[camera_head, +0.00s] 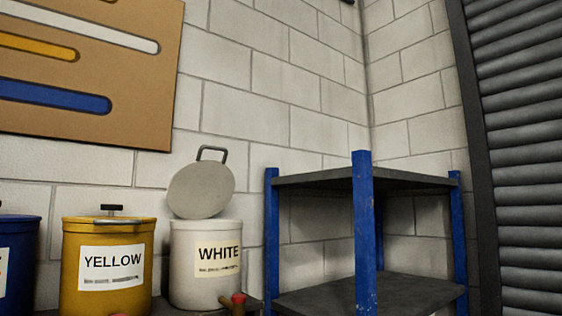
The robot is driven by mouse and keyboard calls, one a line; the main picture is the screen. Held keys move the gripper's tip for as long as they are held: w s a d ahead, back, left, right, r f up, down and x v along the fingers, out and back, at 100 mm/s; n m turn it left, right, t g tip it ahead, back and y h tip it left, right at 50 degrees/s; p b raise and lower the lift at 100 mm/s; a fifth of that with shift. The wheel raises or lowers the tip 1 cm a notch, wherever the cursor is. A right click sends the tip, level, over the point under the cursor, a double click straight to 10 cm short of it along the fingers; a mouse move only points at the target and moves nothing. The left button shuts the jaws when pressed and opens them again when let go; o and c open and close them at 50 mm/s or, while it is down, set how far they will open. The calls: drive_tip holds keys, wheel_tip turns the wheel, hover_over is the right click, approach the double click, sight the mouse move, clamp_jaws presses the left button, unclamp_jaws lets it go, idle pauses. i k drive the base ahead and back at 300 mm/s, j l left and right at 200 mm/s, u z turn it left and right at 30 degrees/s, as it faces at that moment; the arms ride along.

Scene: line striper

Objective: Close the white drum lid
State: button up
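The white drum (204,285), labelled WHITE, stands at the lower middle of the head view, right of the yellow drum. Its round grey lid (201,190) is raised and tilted up steeply above the drum's rear rim, with a dark handle (212,151) at its top. The inside of the drum is not visible from this angle. My gripper is not in view.
The yellow drum (108,296) is just left, its top covered; a blue drum (20,252) is partly cut off. A red-tipped fitting (238,299) sits before the white drum. A blue-posted shelf (364,235) stands right. A brick wall is behind.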

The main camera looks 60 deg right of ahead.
sight(201, 189)
drive_tip(key=l+z, duration=0.1)
drive_tip(key=z, duration=0.3)
drive_tip(key=l+z, duration=0.15)
drive_tip(key=z, duration=0.2)
drive_tip(key=l+z, duration=0.15)
drive_tip(key=z, duration=0.25)
